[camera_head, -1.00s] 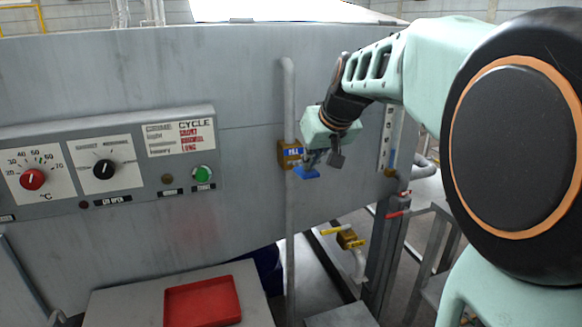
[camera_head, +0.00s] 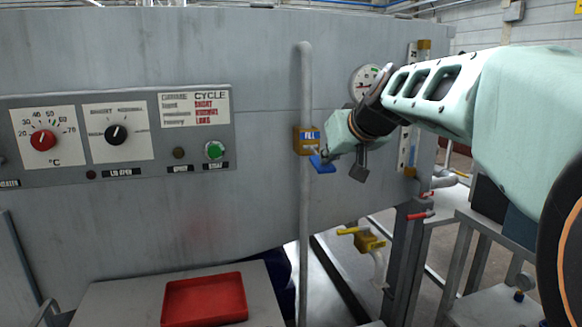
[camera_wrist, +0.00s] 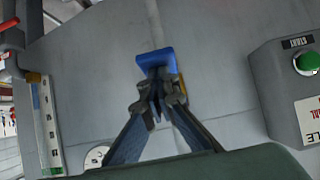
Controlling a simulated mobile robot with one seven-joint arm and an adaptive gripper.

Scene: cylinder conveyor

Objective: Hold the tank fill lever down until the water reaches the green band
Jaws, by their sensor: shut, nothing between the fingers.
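The blue fill lever (camera_head: 321,163) sticks out from the brass valve block labelled FILL (camera_head: 307,140) on the grey tank's pipe. It also shows in the wrist view (camera_wrist: 154,61). My gripper (camera_wrist: 157,92) is shut and empty, its tips right at the lever's near edge; I cannot tell if they touch it. In the head view my gripper (camera_head: 337,160) is just right of the lever. The level gauge strip (camera_head: 407,140) stands to the right, partly behind my arm.
A control panel (camera_head: 200,130) with dials and a green START button (camera_head: 215,150) is at left. A round gauge (camera_head: 366,80) sits above my wrist. A red tray (camera_head: 205,299) lies below. A yellow-handled valve (camera_head: 369,241) is below the lever at right.

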